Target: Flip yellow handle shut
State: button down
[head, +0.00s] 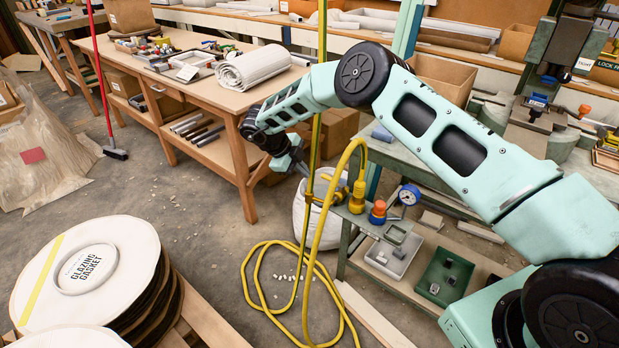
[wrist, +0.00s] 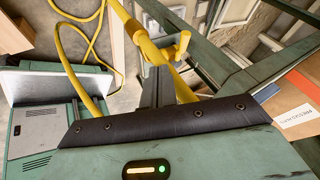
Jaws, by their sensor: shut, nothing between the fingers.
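A yellow handle (wrist: 181,45) shows in the wrist view, sticking out beside a yellow pipe (wrist: 130,27). My gripper (wrist: 154,72) is shut and empty, with its dark fingers close to the handle and pipe. I cannot tell whether they touch. In the head view my gripper (head: 304,168) reaches from the left toward the yellow upright pipe (head: 315,130), above the corner of a green bench. A yellow valve fitting (head: 357,198) with a hose stands just to the right. The handle itself is hard to pick out there, so its exact angle is unclear.
The yellow hose (head: 260,283) lies looped on the floor. A pressure gauge (head: 409,194) and an orange-and-blue part (head: 378,212) sit on the green bench. A wooden workbench (head: 245,165) stands left of my gripper. Stacked round discs (head: 130,232) are at front left.

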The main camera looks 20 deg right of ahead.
jog(key=shift+v, duration=2.35)
jog(key=shift+w+r, duration=0.1)
jog(key=shift+w, duration=0.05)
